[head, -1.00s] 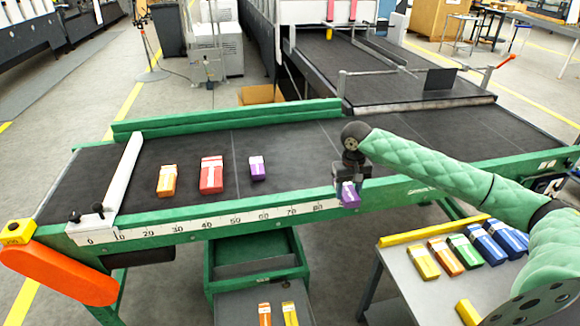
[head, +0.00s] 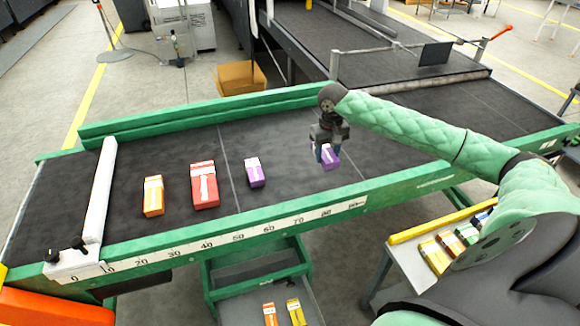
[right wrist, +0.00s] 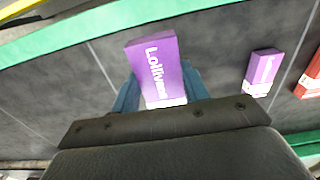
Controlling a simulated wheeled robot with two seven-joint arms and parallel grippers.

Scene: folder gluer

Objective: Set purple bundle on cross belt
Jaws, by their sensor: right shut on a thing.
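A purple bundle (head: 329,156) is held in my right gripper (head: 327,152), over the dark cross belt (head: 290,140). In the right wrist view the held bundle (right wrist: 155,68) stands between the two blue fingers, with white lettering on its face. A gap between it and the belt cannot be judged clearly. Another purple bundle (head: 255,173) lies on the belt to the left of the gripper; it also shows in the right wrist view (right wrist: 263,70). Left of that lie a red bundle (head: 204,184) and an orange bundle (head: 153,196). My left gripper is not in view.
A green front rail with a white number scale (head: 220,237) edges the belt. A white stop bar (head: 99,195) crosses it at the left. A side table (head: 408,262) with several bundles stands at the lower right. The belt right of the gripper is clear.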

